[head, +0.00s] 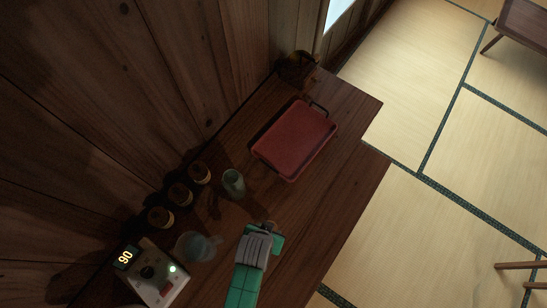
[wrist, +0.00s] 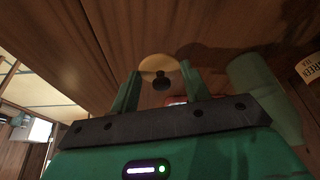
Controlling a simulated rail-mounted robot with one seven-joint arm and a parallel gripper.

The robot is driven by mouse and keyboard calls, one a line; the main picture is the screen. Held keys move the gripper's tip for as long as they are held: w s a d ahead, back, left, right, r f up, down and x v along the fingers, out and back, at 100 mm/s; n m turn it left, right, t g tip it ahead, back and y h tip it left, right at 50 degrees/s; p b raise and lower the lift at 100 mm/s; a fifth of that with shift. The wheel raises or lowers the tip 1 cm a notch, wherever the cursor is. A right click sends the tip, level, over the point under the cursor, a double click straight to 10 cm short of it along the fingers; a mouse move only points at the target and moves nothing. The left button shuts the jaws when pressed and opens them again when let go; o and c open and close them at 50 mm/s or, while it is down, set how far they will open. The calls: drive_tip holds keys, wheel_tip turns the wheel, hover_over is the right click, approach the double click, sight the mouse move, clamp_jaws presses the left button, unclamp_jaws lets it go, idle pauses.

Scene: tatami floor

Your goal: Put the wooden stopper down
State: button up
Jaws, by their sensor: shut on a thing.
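The wooden stopper, a pale tan disc (wrist: 158,63) with a dark knob, is between the two green fingers of my gripper (wrist: 162,92) in the wrist view. My gripper is shut on it. In the head view my gripper (head: 265,232) is over the dark wooden counter (head: 310,215), to the right of the glass jug, and the stopper is mostly hidden by it. I cannot tell how high the stopper is above the counter.
A red tray (head: 295,140) lies farther back. A grey-green cup (head: 233,183), several lidded jars (head: 181,194), a clear glass jug (head: 195,247) and a device reading 90 (head: 155,275) line the left side. A dark basket (head: 298,68) stands at the far end. The counter's right side is bare.

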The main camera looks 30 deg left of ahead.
hover_over(275, 215)
drive_tip(key=s, duration=0.1)
drive_tip(key=shift+s+d+f, duration=0.2)
drive_tip(key=shift+f, duration=0.05)
drive_tip(key=shift+f+b, duration=0.3)
drive_tip(key=shift+f, duration=1.45)
drive_tip(key=o, duration=0.9)
drive_tip(key=shift+f, duration=0.1)
drive_tip(key=shift+o, duration=0.2)
drive_tip(key=p+v, duration=0.2)
drive_tip(key=v, duration=1)
drive_tip(key=shift+w, duration=0.1)
